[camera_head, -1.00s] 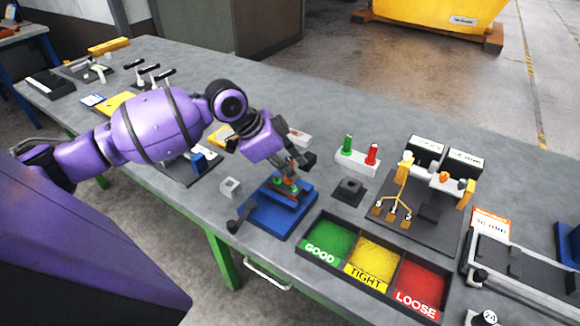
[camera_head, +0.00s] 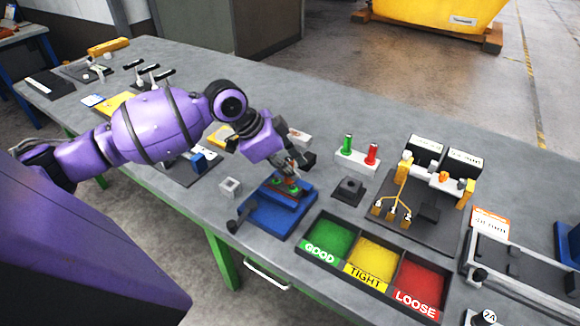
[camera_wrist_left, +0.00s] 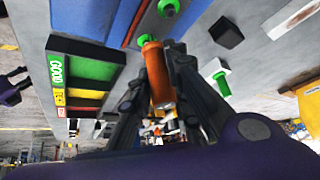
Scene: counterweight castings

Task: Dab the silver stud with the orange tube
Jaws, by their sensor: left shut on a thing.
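My left gripper (camera_head: 289,171) is shut on the orange tube (camera_wrist_left: 158,76), over the blue fixture (camera_head: 262,216). In the left wrist view the gripper (camera_wrist_left: 165,88) holds the tube between its fingers. The tube's far end is at a green fitting (camera_wrist_left: 145,41) on the fixture; I cannot tell whether they touch. A second green fitting (camera_wrist_left: 168,8) with a greyish centre sits beside it. I cannot clearly pick out the silver stud; the tube and fingers may hide it. My right gripper is not in view.
A tray (camera_head: 303,257) with GOOD, TIGHT and LOOSE sections lies right of the fixture. A white block (camera_head: 352,161) with green and red plugs and a dark block (camera_head: 349,190) stand behind the tray. A small light block (camera_head: 230,187) is left of the fixture.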

